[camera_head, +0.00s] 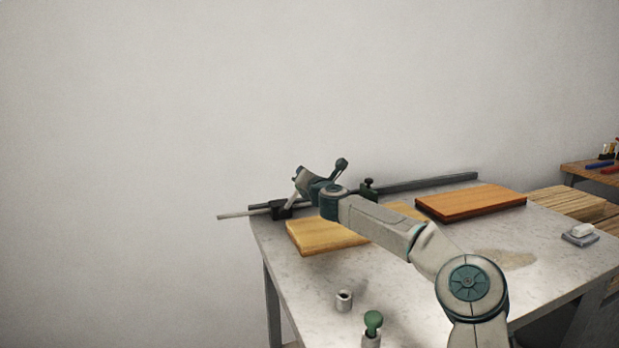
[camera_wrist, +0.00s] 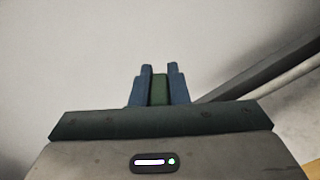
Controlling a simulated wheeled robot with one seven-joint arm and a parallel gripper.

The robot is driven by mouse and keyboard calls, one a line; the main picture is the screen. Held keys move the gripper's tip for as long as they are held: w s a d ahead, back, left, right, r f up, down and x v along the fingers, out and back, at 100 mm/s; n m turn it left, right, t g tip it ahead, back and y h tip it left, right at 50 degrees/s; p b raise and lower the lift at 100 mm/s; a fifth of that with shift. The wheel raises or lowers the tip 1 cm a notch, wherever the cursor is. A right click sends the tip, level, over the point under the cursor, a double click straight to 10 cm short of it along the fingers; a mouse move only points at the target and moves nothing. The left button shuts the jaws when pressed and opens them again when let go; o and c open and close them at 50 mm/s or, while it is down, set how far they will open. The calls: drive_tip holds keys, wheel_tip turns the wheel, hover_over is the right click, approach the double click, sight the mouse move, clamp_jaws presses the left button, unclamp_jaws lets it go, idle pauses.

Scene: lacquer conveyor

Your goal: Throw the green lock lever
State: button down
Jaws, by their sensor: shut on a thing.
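My gripper (camera_wrist: 160,72) is shut on a green piece, the lock lever (camera_wrist: 159,90), which shows between its two blue fingers in the wrist view. In the head view my gripper (camera_head: 294,196) is at the left end of the dark rail (camera_head: 430,182), just above a dark block (camera_head: 282,211) on it. My wrist and fingers hide the lever there, so its angle is hard to tell.
The rail runs along the table's back edge, with a pale rod (camera_head: 232,216) jutting left. A dark knob (camera_head: 368,184) stands farther right. A light board (camera_head: 322,240) and a reddish board (camera_head: 472,202) lie on the table. A small cylinder (camera_head: 344,301) and green-topped object (camera_head: 373,322) stand in front.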

drive_tip(key=c, duration=1.4)
unclamp_jaws()
drive_tip(key=shift+f, duration=0.1)
drive_tip(key=b+v, duration=0.2)
drive_tip(key=v, duration=1.2)
drive_tip(key=shift+b, duration=0.4)
drive_tip(key=shift+w, duration=0.1)
